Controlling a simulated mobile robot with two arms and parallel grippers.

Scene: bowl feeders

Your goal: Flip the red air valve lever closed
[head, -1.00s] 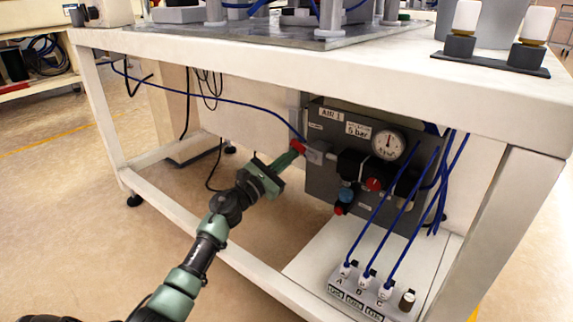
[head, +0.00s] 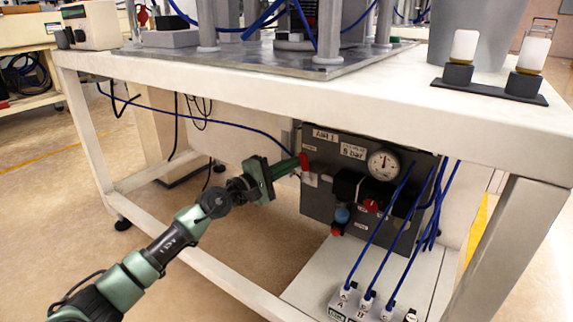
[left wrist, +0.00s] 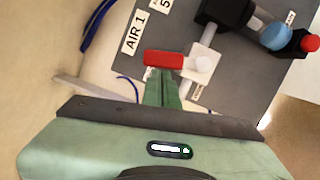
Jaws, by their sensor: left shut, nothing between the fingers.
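The red lever (head: 304,162) sits on the white valve body (head: 309,179) at the left edge of the grey AIR 1 panel (head: 342,205), under the table. In the head view the lever stands roughly upright. In the left wrist view the red lever (left wrist: 163,59) lies across the picture, its right end at the white valve body (left wrist: 203,65). My left gripper (head: 296,163) is shut and empty, its green fingertips at the lever's left side. In the left wrist view the fingertips (left wrist: 163,78) seem to touch the lever or nearly so. My right gripper is out of view.
Blue hoses (head: 378,236) run down to a labelled block (head: 362,303). The white tabletop (head: 380,91) overhangs the panel, and a lower rail (head: 225,276) crosses in front.

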